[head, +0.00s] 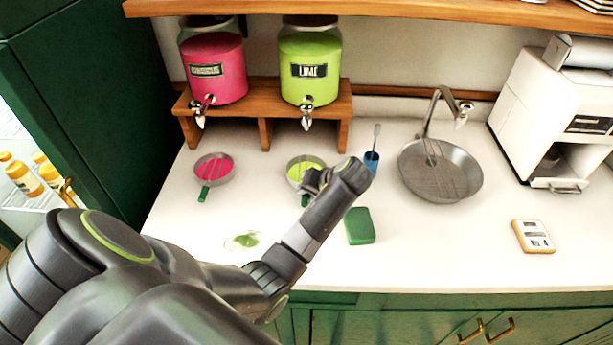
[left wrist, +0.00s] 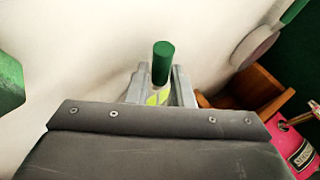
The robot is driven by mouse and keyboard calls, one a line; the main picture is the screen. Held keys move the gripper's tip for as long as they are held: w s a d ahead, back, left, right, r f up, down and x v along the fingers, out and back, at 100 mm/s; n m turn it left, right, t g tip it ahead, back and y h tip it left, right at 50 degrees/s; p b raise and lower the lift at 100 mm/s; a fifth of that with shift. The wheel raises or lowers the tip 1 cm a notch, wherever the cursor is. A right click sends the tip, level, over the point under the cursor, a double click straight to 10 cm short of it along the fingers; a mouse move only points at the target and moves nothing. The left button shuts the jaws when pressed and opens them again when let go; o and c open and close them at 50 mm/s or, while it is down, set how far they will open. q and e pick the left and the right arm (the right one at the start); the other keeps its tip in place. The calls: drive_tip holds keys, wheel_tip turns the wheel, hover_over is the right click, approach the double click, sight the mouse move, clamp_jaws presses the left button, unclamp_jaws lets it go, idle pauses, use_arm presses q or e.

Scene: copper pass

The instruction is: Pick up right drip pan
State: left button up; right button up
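The right drip pan (head: 296,163) is a small round pan with lime-green liquid and a green handle. It sits on the white counter below the lime dispenser, partly hidden by my left gripper (head: 314,183). In the left wrist view its green handle (left wrist: 163,62) stands between the fingertips of my left gripper (left wrist: 161,78). The fingers look apart, with a gap around the handle. The left drip pan (head: 214,167) holds pink liquid and lies apart, to the left. My right gripper is not in view.
Pink (head: 213,70) and lime (head: 311,65) dispensers stand on a wooden stand (head: 265,92) behind the pans. A green sponge (head: 360,226), a blue cup (head: 371,162) and a green spill (head: 246,239) are nearby. A sink (head: 441,186) is right.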

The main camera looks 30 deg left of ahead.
use_arm(q)
clamp_jaws()
drive_tip(key=shift+r, duration=0.1)
